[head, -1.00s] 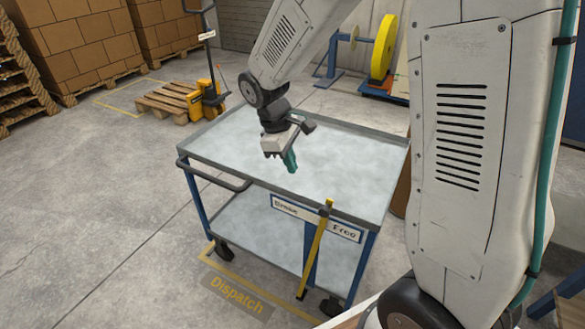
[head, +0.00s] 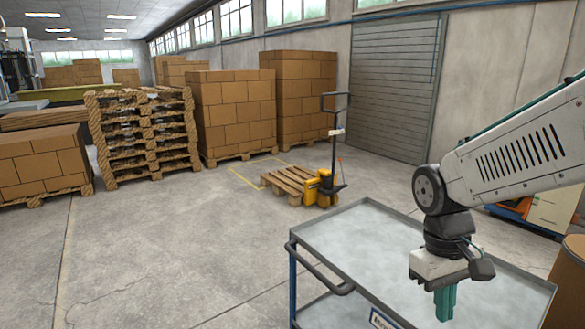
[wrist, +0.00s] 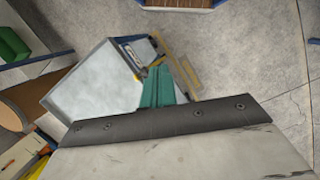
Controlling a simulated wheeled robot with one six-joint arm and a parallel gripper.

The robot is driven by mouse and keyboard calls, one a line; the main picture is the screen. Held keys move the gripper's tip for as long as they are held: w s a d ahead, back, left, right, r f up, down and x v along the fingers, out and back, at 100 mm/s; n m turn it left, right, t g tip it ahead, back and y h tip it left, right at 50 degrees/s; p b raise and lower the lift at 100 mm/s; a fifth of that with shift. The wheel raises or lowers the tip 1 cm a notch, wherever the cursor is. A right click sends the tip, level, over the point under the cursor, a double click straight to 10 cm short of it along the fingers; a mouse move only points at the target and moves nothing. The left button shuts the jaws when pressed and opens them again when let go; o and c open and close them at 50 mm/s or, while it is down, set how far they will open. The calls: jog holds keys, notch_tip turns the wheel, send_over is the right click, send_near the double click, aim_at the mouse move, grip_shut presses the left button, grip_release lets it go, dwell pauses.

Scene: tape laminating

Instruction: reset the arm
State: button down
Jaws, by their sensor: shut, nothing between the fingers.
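My gripper (head: 445,304) is at the lower right of the head view, with its green fingers pointing down over the grey cart (head: 345,232). The fingers are together and nothing is between them. In the wrist view the green fingers (wrist: 158,86) show in front of the cart top (wrist: 95,82), which looks bare. My arm reaches in from the right edge of the head view.
A yellow pallet jack (head: 322,188) with a wooden pallet (head: 286,184) stands behind the cart. Stacked cartons (head: 235,112) and a pile of pallets (head: 140,135) stand farther back. The floor to the left of the cart is clear.

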jog(key=s+r+m+t+y, duration=0.1)
jog(key=s+r+m+t, duration=0.2)
jog(key=s+r, duration=0.4)
jog(key=shift+s+d+r+t, duration=0.2)
jog(key=shift+s+d+t, duration=0.15)
jog(key=shift+s, duration=2)
